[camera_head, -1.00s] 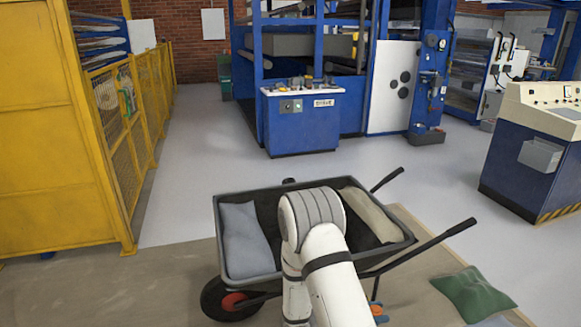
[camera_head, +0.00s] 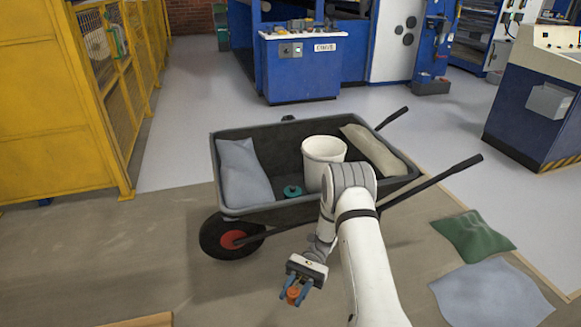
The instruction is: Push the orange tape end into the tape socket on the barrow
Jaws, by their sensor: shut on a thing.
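The barrow (camera_head: 268,215) is a dark grey wheelbarrow in the middle of the view, with its red-hubbed wheel at the left. My gripper (camera_head: 294,300), with blue fingers, is in front of the barrow and below its near rim, apart from it. It is shut on a small orange piece, the orange tape end (camera_head: 293,294), which shows between the fingers.
The barrow holds a grey-blue sack (camera_head: 243,172), a white bucket (camera_head: 323,155) and a beige sack (camera_head: 374,150). A green sack (camera_head: 472,236) and a grey-blue sack (camera_head: 490,293) lie on the floor at the right. A yellow fence (camera_head: 120,90) stands at the left.

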